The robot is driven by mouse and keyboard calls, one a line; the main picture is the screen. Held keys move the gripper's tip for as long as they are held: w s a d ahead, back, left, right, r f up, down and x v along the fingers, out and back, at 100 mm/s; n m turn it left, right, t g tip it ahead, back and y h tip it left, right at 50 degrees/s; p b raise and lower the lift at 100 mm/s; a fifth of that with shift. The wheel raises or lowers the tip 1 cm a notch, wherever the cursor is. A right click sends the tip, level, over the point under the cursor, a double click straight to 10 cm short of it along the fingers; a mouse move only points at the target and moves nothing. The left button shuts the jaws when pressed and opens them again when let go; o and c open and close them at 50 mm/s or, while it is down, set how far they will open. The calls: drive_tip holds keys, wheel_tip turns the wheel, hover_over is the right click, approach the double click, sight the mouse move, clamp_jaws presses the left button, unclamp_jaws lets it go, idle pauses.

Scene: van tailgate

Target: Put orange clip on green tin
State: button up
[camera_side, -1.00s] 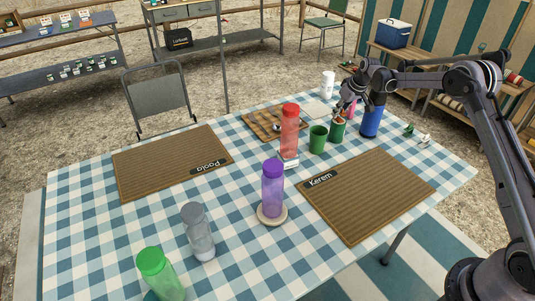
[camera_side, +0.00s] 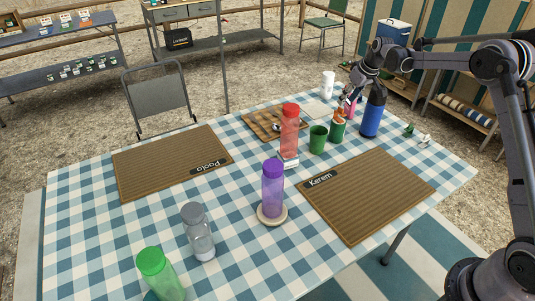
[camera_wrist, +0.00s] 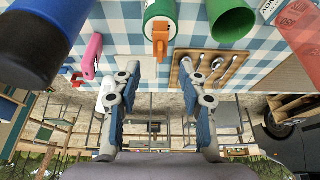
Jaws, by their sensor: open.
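The green tin (camera_side: 337,131) stands upright near the far right part of the table, between a green cup and a blue bottle. In the wrist view the tin (camera_wrist: 155,8) has a white band. The orange clip (camera_side: 339,114) is at the tin's rim; in the wrist view the clip (camera_wrist: 160,38) sits across the edge and sticks out toward my gripper. My gripper (camera_wrist: 160,68) is open and empty, its two fingers apart from the clip and to either side of its line. In the side view my gripper (camera_side: 349,94) is just above and behind the tin.
A green cup (camera_side: 318,139) is left of the tin, a blue bottle (camera_side: 372,115) right, and a pink object (camera_wrist: 92,56) close behind. A red bottle (camera_side: 289,133) and a wooden board with spoons (camera_wrist: 204,68) stand further left. The Karem mat (camera_side: 368,195) in front is clear.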

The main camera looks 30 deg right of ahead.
drive_tip(key=s+a+r+t, duration=0.1)
drive_tip(key=s+a+r, duration=1.3)
drive_tip(key=s, duration=0.2)
drive_tip(key=s+a+f+t, duration=0.1)
drive_tip(key=s+a, duration=0.3)
drive_tip(key=s, duration=0.5)
drive_tip(key=s+a+f, duration=0.4)
drive_tip(key=s, duration=0.5)
drive_tip(key=shift+s+f+t, duration=0.15)
drive_tip(key=shift+s+t, duration=0.1)
drive_tip(key=shift+t, duration=0.15)
